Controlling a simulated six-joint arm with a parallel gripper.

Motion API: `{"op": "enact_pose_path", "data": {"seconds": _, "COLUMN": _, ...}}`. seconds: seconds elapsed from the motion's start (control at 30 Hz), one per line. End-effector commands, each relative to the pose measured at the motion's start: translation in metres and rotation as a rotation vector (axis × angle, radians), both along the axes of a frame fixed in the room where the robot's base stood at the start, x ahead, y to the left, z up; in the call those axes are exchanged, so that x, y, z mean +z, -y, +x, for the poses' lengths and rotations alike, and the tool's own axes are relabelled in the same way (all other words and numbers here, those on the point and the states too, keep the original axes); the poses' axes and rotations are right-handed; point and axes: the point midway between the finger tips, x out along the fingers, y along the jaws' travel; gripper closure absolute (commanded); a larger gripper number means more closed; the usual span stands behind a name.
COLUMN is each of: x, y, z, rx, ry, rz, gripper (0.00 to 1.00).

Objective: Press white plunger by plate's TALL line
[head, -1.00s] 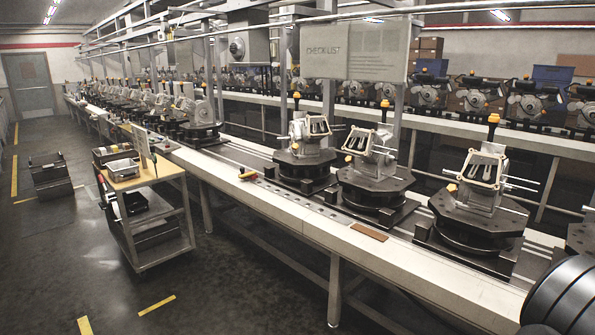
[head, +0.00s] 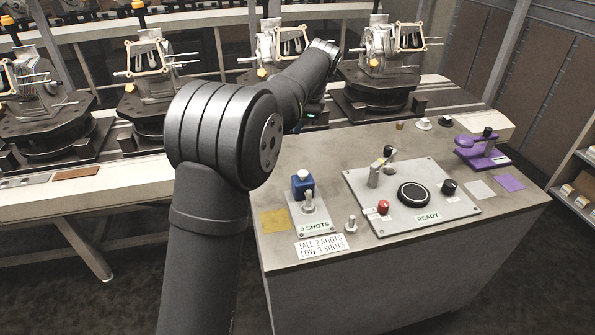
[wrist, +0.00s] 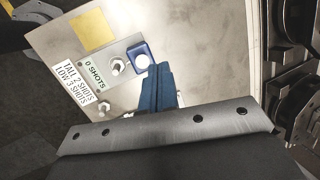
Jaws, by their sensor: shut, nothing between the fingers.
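The white plunger (head: 303,174) tops a small blue block on a plate reading "0 SHOTS" (head: 314,226). In the wrist view the plunger (wrist: 143,62) shows as a round white cap in its blue housing. A white label plate (head: 321,246) reads "TALL 2 SHOTS" above "LOW 3 SHOTS"; it also shows in the wrist view (wrist: 78,83). My gripper (wrist: 158,68) is shut and empty, its blue fingertips beside the plunger in the picture; I cannot tell whether they touch it. In the head view the fingertips are not clear.
A metal knob (head: 308,202) stands in front of the plunger. A grey panel (head: 364,186) with a black disc (head: 414,195), a red knob (head: 383,207) and a lever is to the right. A purple stand (head: 482,153) is farther right. Conveyor fixtures (head: 376,70) line the back.

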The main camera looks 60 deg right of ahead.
Motion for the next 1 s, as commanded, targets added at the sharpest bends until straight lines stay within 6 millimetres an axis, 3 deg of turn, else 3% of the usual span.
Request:
{"op": "enact_pose_path", "data": {"seconds": 0.2, "x": -0.019, "y": -0.004, "z": -0.004, "rx": -0.207, "ry": 0.267, "rz": -0.054, "gripper": 1.00}}
{"op": "enact_pose_path", "data": {"seconds": 0.4, "x": -0.029, "y": -0.003, "z": -0.018, "rx": -0.388, "ry": 0.405, "rz": -0.092, "gripper": 1.00}}
{"op": "enact_pose_path", "data": {"seconds": 1.0, "x": -0.035, "y": -0.003, "z": -0.026, "rx": -0.471, "ry": 0.453, "rz": -0.108, "gripper": 1.00}}
